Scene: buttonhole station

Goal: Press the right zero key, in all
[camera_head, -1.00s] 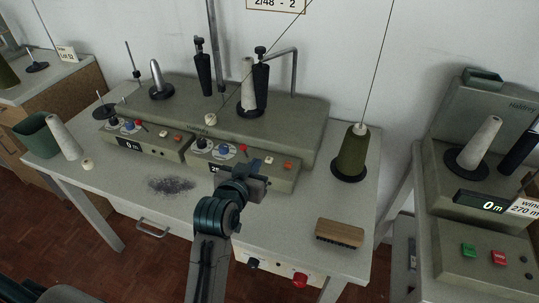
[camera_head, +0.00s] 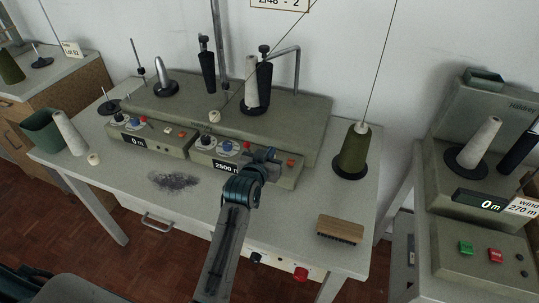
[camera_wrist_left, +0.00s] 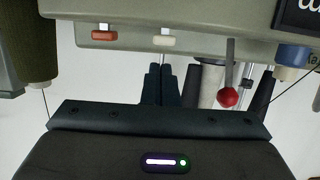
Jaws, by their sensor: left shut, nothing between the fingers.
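The right counter panel (camera_head: 245,172) on the table machine has a display (camera_head: 227,166) reading 2500, partly covered by my arm. An orange-red key (camera_head: 291,162) shows at its right end. In the left wrist view, which looks inverted, I see this red key (camera_wrist_left: 104,34) and a white key (camera_wrist_left: 164,40) beside it. I cannot read which is the zero key. My left gripper (camera_head: 266,155) is shut and empty, in front of the white key, which it hides in the head view. In the wrist view its fingers (camera_wrist_left: 161,85) point at the white key; contact cannot be told. My right gripper is out of view.
A red-tipped lever (camera_wrist_left: 228,97) is close to the fingers. A green cone (camera_head: 354,152) and a brush (camera_head: 340,229) are to the right. Grey lint (camera_head: 173,181) lies on the table. Another machine (camera_head: 480,235) stands at far right.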

